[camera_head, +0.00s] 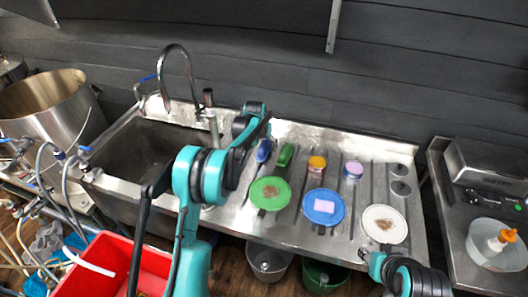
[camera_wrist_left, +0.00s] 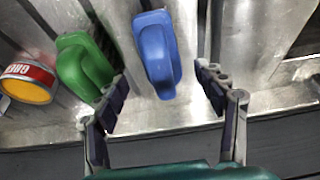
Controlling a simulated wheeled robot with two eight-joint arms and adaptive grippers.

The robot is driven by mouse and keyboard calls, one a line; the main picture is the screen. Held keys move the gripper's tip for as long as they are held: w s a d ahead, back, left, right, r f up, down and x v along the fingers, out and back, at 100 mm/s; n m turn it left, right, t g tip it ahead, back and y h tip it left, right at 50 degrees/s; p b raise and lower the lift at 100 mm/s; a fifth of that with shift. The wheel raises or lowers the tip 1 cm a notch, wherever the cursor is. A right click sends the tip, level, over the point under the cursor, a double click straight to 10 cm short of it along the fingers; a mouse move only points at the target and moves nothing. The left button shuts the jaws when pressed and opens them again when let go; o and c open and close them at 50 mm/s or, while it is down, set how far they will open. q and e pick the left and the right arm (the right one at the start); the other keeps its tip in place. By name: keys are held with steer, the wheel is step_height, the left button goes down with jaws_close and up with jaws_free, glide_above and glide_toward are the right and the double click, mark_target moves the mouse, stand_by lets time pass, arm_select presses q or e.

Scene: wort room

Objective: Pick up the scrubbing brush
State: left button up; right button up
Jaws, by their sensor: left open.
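Two brush-like pieces with loop handles lie side by side on the steel drainboard, a blue one (camera_head: 264,150) and a green one (camera_head: 285,155). The blue one (camera_wrist_left: 157,52) is between and just beyond my left fingers in the left wrist view, and the green one (camera_wrist_left: 85,62) is left of it. Their undersides are hidden, so I cannot tell if they have bristles. My left gripper (camera_wrist_left: 160,90) is open and empty. In the head view its fingertips are hidden behind my arm. My right arm shows at the lower right; its jaws are unclear.
A green plate (camera_head: 259,201), a blue plate (camera_head: 323,219) and a white plate (camera_head: 372,225) lie on the drainboard. An orange-topped can (camera_head: 317,163) and a lilac-topped jar (camera_head: 353,170) stand behind. The sink (camera_head: 135,160) and tap (camera_head: 190,70) are left. A red crate (camera_head: 90,270) is in front.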

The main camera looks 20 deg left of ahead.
mark_target(265, 142)
arm_select(q)
steer(key=b+x, duration=0.2)
steer(key=x, duration=0.3)
steer(key=shift+w+a+f, duration=0.15)
steer(key=shift+f, duration=0.1)
steer(key=shift+r, duration=0.15)
steer(key=shift+c, duration=0.9)
steer(key=c, duration=1.3)
steer(key=shift+o, duration=0.2)
step_height(265, 142, up, 10)
steer(key=p, duration=0.3)
